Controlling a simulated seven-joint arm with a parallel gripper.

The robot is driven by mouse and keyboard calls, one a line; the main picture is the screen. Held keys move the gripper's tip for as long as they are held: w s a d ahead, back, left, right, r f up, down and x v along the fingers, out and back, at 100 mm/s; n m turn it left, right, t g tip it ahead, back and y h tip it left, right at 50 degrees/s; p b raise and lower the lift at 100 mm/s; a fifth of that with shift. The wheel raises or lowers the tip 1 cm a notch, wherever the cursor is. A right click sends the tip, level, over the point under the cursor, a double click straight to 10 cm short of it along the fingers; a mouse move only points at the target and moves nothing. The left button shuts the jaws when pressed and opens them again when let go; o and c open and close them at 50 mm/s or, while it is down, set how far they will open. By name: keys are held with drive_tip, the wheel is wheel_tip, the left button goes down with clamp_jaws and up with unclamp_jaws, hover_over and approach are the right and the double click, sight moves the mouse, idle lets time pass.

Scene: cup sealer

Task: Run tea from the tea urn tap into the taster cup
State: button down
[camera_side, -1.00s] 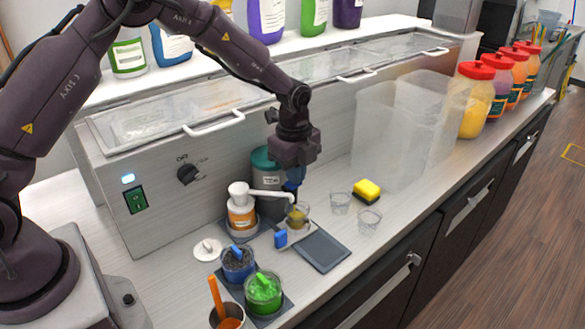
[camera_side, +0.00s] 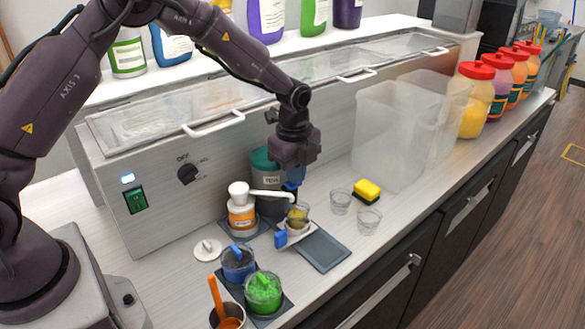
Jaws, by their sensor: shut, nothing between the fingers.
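The tea urn (camera_side: 270,205) is a dark grey cylinder with a teal lid and a pale label, against the metal cabinet. My gripper (camera_side: 291,188) is shut at the urn's right front, just above the taster cup, with blue at its tip. The tap is hidden behind it. The taster cup (camera_side: 298,216) is small and clear, with yellowish tea-coloured content. It sits below my gripper on a small pale stand with a blue tab (camera_side: 281,240). I cannot tell whether liquid is running.
A white-topped pump bottle (camera_side: 241,208) stands left of the urn, its spout reaching toward the cup. Two clear cups (camera_side: 340,202) and a yellow-black sponge (camera_side: 367,191) are to the right. Blue (camera_side: 238,262) and green (camera_side: 263,292) tubs stand in front. A dark mat (camera_side: 322,250) is bare.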

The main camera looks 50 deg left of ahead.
drive_tip(key=shift+s+f+g, duration=0.3)
drive_tip(key=shift+s+f, duration=0.2)
drive_tip(key=shift+f, duration=0.25)
wheel_tip(320, 180, up, 16)
drive_tip(key=w, duration=0.1)
drive_tip(key=shift+f, duration=0.2)
idle(1.3)
drive_tip(key=shift+s+r, duration=0.2)
drive_tip(key=shift+r, duration=0.3)
wheel_tip(320, 180, down, 14)
drive_tip(key=shift+f, duration=0.1)
idle(0.5)
